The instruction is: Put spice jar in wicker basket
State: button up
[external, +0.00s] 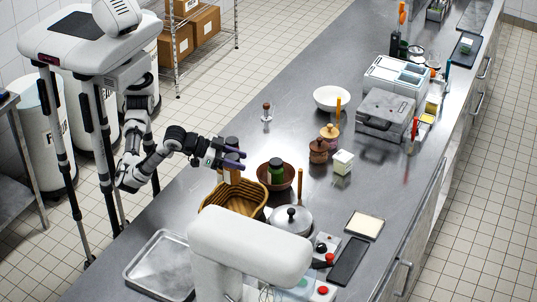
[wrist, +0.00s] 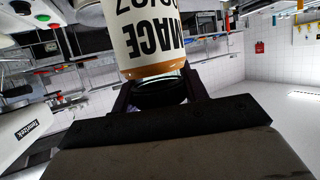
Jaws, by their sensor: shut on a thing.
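The spice jar (external: 231,176) has a dark lid and a pale label; in the wrist view the jar (wrist: 142,38) fills the top middle and reads MACE. My gripper (external: 230,160) is shut on the jar, and its dark fingers (wrist: 160,92) flank it in the wrist view. The jar is held above the back part of the wicker basket (external: 213,199), a brown woven basket on the steel counter. I cannot tell the exact height between them. The basket's inside is partly visible and its front is hidden by a white arm-shaped machine.
A lidded pot (external: 291,220), a white machine (external: 250,245) and a metal tray (external: 150,268) are close in front.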

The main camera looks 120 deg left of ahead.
notch_tip(320, 180, down, 16)
jog(key=p, duration=0.2)
jog(key=shift+r+p, duration=0.25)
jog(key=shift+p, duration=0.05)
jog(key=shift+f, duration=0.2)
jog(key=o, duration=1.1)
jog(key=shift+o, duration=0.2)
jog(key=shift+r, duration=0.2)
jog(key=shift+s+d, duration=0.15)
jog(key=shift+s, duration=0.1)
jog(key=b+v, duration=0.3)
jog(key=v, duration=0.8)
jog(key=shift+s+d+r, duration=0.1)
jog(key=shift+s+r, duration=0.05)
jog(key=shift+s, duration=0.05)
